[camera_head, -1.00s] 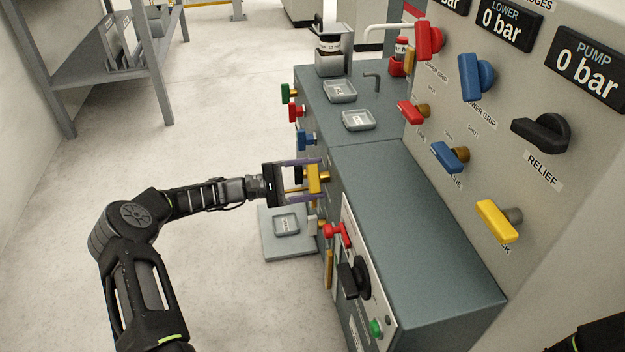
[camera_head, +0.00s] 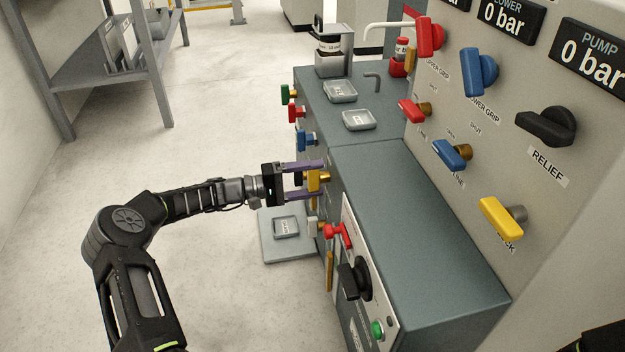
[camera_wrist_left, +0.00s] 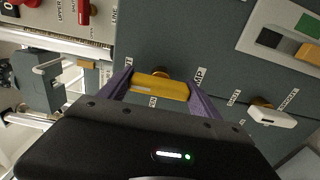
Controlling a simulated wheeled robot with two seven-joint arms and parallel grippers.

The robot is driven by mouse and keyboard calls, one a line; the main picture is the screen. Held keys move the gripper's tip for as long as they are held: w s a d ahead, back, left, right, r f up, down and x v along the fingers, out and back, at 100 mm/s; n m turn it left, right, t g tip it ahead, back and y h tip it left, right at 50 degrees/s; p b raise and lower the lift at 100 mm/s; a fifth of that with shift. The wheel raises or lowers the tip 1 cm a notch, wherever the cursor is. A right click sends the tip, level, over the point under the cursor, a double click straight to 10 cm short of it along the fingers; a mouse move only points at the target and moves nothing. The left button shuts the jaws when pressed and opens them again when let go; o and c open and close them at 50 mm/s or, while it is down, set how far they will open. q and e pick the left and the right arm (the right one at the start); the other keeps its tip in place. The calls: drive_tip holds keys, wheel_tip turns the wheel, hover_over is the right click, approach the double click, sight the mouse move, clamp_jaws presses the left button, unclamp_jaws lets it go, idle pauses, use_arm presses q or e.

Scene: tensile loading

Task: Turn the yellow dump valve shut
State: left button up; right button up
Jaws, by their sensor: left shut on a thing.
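The yellow dump valve (camera_head: 313,181) is on the side face of the grey-green cabinet. My left gripper (camera_head: 308,180) reaches it from the left, with its purple fingers on either side of the yellow handle. In the left wrist view, the handle (camera_wrist_left: 160,88) lies crosswise between the fingertips of my left gripper (camera_wrist_left: 160,90), and the gripper is shut on it. A brass stem shows behind the handle.
Green (camera_head: 288,94), red (camera_head: 296,113) and blue (camera_head: 305,139) valves sit farther along the cabinet face. A white handle (camera_wrist_left: 272,117) is near the gripper. A red handle (camera_head: 337,234) is below. Another yellow handle (camera_head: 502,217) is on the upright panel.

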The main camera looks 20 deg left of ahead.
use_arm(q)
drive_tip(key=o, duration=1.4)
drive_tip(key=shift+a, duration=0.1)
drive_tip(key=p+v, duration=0.2)
drive_tip(key=v, duration=0.5)
drive_tip(key=shift+s+a, duration=0.2)
drive_tip(key=shift+s, duration=0.05)
